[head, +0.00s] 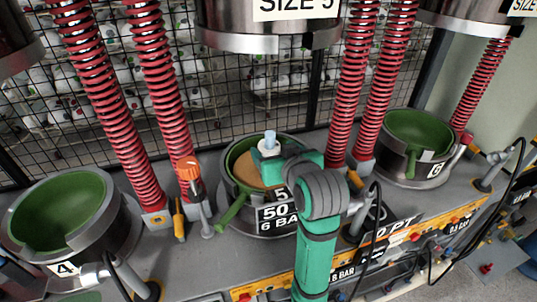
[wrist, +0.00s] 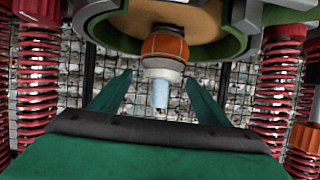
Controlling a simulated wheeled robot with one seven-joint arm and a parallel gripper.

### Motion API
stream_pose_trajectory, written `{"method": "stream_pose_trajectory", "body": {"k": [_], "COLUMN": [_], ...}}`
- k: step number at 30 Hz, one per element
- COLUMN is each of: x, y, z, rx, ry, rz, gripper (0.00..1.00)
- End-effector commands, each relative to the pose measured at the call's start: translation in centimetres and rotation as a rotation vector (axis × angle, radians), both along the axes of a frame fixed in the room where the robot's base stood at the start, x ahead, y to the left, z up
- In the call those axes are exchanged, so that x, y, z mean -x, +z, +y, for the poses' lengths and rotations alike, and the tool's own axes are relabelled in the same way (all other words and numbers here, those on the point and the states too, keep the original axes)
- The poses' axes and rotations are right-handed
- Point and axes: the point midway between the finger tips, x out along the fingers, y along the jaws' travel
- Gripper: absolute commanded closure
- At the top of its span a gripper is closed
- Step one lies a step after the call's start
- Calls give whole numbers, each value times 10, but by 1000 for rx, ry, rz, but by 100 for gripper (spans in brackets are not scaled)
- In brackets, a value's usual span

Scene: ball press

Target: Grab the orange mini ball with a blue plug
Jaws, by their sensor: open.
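The orange mini ball (wrist: 166,46) sits against the tan disc (wrist: 195,18) of the middle press mould, number 5. A white collar and a pale blue plug (wrist: 160,95) stick out from it. In the head view the blue plug (head: 270,138) stands upright above the green mould (head: 234,157), and my gripper hides most of the ball. My gripper (wrist: 158,78) is open, with one finger on each side of the plug and collar. I see gaps on both sides and no contact. In the head view my gripper (head: 274,158) is over the mould's right part.
Red springs (head: 160,90) flank the middle mould. A steel upper press (head: 270,25) hangs above it. An orange-handled tool (head: 189,170) stands left. Green moulds numbered 4 (head: 62,210) and 6 (head: 415,135) are at the sides. Wire mesh (head: 235,95) closes the back.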

Motion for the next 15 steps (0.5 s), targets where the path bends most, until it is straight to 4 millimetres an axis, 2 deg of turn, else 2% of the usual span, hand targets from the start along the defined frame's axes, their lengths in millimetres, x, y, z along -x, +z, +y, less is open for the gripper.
{"method": "stream_pose_trajectory", "body": {"k": [7,15], "x": [-30,-37], "y": [-14,-16], "z": [16,15], "rx": [0,0], "ry": [10,5], "rz": [3,0], "gripper": [31,31]}}
